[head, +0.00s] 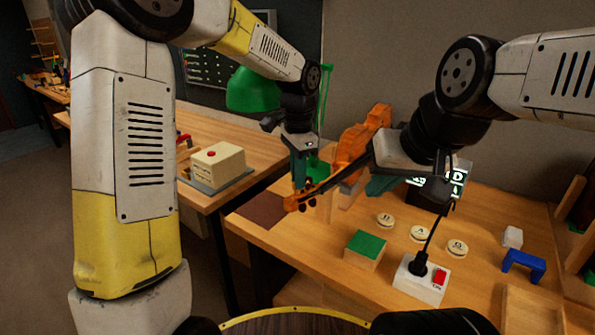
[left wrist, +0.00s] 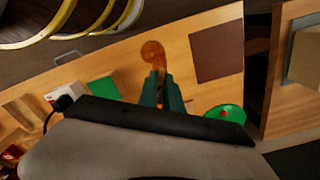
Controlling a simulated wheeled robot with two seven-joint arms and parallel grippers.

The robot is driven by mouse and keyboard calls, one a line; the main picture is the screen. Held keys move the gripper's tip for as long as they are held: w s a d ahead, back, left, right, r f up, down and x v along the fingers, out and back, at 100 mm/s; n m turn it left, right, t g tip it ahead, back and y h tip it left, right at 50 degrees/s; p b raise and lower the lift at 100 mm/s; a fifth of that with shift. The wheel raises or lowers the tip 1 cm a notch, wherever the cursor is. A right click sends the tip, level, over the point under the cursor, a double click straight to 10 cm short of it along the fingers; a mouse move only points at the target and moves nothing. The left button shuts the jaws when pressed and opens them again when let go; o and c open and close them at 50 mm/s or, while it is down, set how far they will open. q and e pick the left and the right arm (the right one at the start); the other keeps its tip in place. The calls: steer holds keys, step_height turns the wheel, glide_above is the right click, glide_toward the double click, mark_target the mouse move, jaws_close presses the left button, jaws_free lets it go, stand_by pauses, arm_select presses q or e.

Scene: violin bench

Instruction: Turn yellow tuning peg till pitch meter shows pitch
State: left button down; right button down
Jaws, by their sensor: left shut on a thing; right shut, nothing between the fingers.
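The orange violin (head: 358,143) stands on the bench, its dark neck running down left to the scroll (head: 291,203). In the left wrist view the scroll (left wrist: 152,50) shows just beyond the fingers. My left gripper (head: 299,182) reaches down at the pegbox. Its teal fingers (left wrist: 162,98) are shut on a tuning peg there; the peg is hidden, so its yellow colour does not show. My right gripper (head: 382,184) is shut and empty beside the violin. The pitch meter (head: 455,178) has a lit green-white display, partly hidden behind my right arm; its reading cannot be made out.
A green-topped block (head: 365,248), round lettered discs (head: 419,233), a white switch box (head: 422,282) with a black cable, and a blue bracket (head: 523,266) are on the bench. A brown mat (head: 261,208) lies at the left edge. A beige box (head: 218,168) is on another table.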

arm_select(q)
steer(key=shift+n, duration=1.8)
steer(key=c, duration=1.5)
jaws_free()
steer(key=shift+r, duration=3.95)
